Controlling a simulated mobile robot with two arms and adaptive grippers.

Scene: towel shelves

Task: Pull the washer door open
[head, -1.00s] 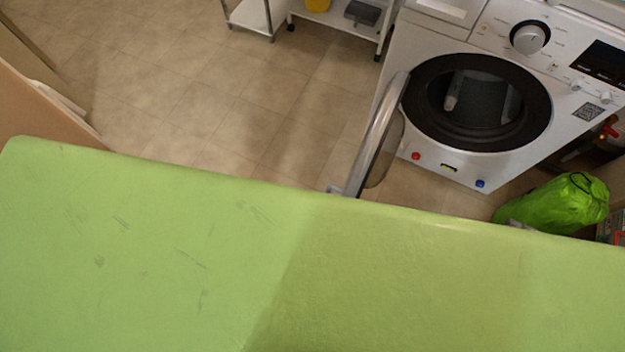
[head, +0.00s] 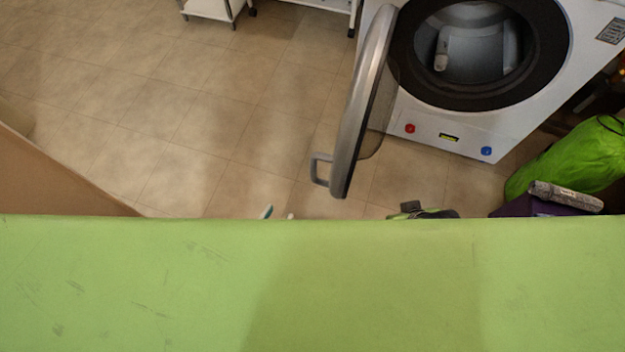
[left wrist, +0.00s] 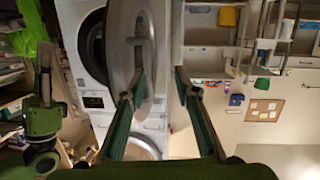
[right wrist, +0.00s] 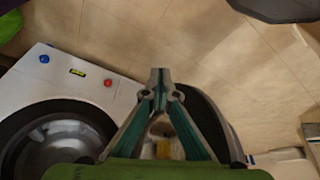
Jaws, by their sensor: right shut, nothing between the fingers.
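The white washer (head: 450,135) stands at the upper right of the head view, its dark round opening (head: 480,55) uncovered. Its door (head: 362,105) is swung out to the left, with a grey handle (head: 320,170) at its free edge. My left gripper (head: 278,214) barely shows over the green edge, below the handle and apart from it. In the left wrist view my left gripper (left wrist: 160,75) is open, with the door (left wrist: 128,45) ahead, partly behind its left finger. My right gripper (right wrist: 158,75) is shut and empty, overlapping the dark door (right wrist: 218,120) in the right wrist view; contact is unclear.
A green bag (head: 570,160) lies right of the washer, beside a grey bottle-like item (head: 565,195). White wheeled shelves (head: 215,8) stand at the back. The tiled floor (head: 220,110) left of the door is clear. A brown panel (head: 55,175) borders the left.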

